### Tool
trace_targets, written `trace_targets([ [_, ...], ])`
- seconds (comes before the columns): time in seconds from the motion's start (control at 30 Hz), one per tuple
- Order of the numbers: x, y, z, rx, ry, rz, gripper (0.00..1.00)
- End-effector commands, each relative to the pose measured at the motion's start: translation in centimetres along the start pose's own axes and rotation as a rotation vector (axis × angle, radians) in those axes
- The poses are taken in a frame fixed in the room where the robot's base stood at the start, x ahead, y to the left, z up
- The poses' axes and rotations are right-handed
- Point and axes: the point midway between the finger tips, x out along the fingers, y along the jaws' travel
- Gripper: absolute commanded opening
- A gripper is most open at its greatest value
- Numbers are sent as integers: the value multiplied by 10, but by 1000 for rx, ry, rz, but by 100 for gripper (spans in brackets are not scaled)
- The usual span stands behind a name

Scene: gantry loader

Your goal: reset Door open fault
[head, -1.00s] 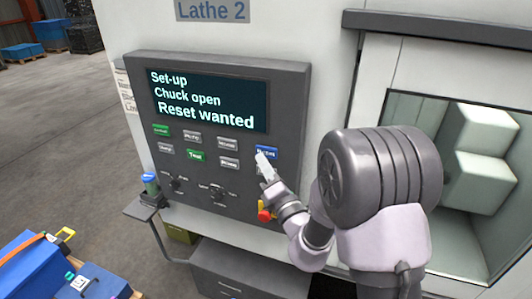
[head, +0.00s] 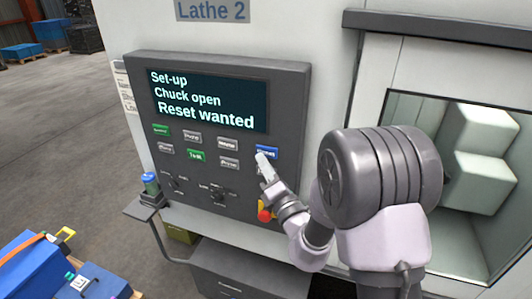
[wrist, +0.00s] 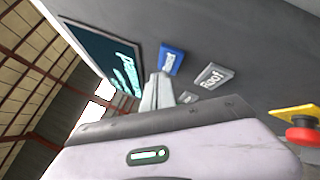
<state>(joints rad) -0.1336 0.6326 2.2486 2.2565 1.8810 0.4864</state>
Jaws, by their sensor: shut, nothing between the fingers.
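The control panel (head: 290,100) of Lathe 2 is dark grey. Its screen (head: 208,104) reads "Set-up", "Chuck open", "Reset wanted". A blue button (head: 267,152) sits at the right end of the upper button row; it also shows in the wrist view (wrist: 172,60), with its label too blurred to read surely. My gripper (head: 261,157) is shut and empty, its fingertips at the lower left edge of the blue button in the head view. In the wrist view the fingertips (wrist: 159,77) are just beside and below it; I cannot tell whether they touch.
A grey button (wrist: 213,76) lies close to the fingers. A red emergency stop (head: 264,216) on yellow is below my gripper. Other buttons, two green (head: 195,155), and knobs fill the panel. A small shelf (head: 147,208) juts out at left. The lathe window (head: 480,150) is at right.

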Motion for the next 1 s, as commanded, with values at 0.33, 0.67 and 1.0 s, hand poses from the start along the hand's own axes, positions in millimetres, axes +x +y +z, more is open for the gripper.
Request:
trace_targets([
  [0.33,4,-2,4,-1,-1,0,0],
  [0.67,6,-4,4,0,0,0,0],
  [1.0,8,-6,6,0,-1,0,0],
])
